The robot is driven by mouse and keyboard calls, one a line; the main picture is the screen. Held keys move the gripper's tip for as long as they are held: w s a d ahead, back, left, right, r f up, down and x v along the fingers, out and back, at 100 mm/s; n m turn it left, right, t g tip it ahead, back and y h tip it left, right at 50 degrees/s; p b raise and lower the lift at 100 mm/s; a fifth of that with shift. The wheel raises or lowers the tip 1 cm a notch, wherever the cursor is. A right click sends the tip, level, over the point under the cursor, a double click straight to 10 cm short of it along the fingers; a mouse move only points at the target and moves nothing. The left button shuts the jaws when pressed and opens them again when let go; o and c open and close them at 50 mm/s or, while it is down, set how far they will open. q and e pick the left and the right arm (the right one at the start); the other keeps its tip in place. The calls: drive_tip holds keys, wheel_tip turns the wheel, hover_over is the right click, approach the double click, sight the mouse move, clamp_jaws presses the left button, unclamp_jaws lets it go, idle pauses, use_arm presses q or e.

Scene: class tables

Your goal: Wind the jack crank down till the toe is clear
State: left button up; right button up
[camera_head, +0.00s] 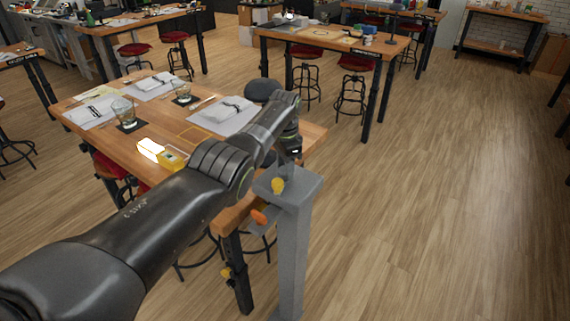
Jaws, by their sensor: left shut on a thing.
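The jack (293,250) is a grey upright post standing on the floor at the near corner of the wooden table (312,140). A yellow knob (278,186) shows at its wide grey head. A grey toe (265,226) juts left from the post beside the table's edge, with an orange piece (258,216) on it. I cannot tell whether the toe touches the table. My left gripper (291,156) is just above the jack's head, shut on the crank, which is mostly hidden by the gripper and arm. My right gripper is out of view.
On the table are a lit yellow lamp-like box (171,160), a glass (124,112) and white papers (225,112). Red stools and other tables are farther back. The wooden floor at right is clear.

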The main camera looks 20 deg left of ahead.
use_arm(q)
drive_tip(key=n, duration=0.4)
drive_tip(key=shift+n+p, duration=0.3)
drive_tip(key=shift+n, duration=2.3)
drive_tip(key=o, duration=1.4)
